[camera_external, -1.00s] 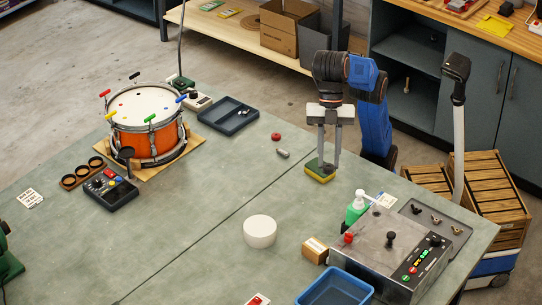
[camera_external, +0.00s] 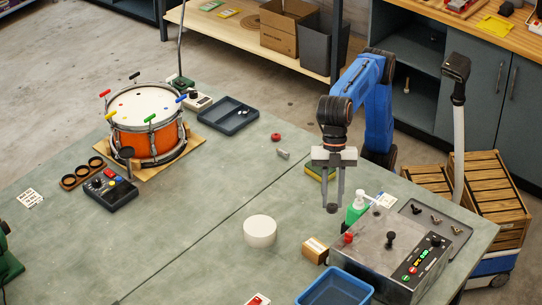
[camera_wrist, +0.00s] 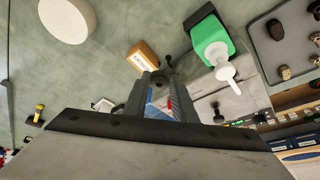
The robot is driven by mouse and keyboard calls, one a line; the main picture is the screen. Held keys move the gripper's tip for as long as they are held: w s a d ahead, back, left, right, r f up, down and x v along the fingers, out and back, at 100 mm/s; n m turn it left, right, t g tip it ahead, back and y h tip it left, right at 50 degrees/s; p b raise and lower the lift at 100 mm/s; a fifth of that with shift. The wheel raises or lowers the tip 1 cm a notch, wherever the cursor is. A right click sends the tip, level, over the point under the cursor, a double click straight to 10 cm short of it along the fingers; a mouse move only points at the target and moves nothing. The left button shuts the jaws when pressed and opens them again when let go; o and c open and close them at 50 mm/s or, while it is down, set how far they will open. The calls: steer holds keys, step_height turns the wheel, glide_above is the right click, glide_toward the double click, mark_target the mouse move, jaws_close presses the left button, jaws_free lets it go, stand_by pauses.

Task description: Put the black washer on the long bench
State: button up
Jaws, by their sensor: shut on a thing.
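My gripper (camera_external: 333,206) points down above the right part of the grey-green bench top (camera_external: 215,215), just left of the green pump bottle. It is shut on a small dark thing at its fingertips, which looks like the black washer (camera_external: 332,208); its shape is hard to make out. In the wrist view the two fingers (camera_wrist: 160,84) are close together, with a dark patch between them. A long wooden bench (camera_external: 225,38) stands at the back left; I cannot tell which surface is the long bench.
Near my gripper are the green pump bottle (camera_external: 354,212), a cardboard box (camera_external: 315,249), a white round tub (camera_external: 260,231), a grey control box (camera_external: 385,250), a blue bin (camera_external: 335,288) and a sponge (camera_external: 318,174). A drum (camera_external: 146,135) stands left. The middle of the bench top is mostly clear.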

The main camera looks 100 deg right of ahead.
mark_target(329, 243)
step_height(329, 243, down, 14)
steer(key=shift+r, duration=0.1)
stand_by(0.6)
steer(key=shift+f, duration=0.25)
steer(key=o, duration=1.1)
steer(key=shift+r, duration=0.15)
steer(key=v, duration=1.1)
steer(key=shift+a+r, duration=0.1)
steer(key=shift+o, duration=0.7)
steer(key=shift+d+r, duration=0.2)
steer(key=shift+r, duration=0.25)
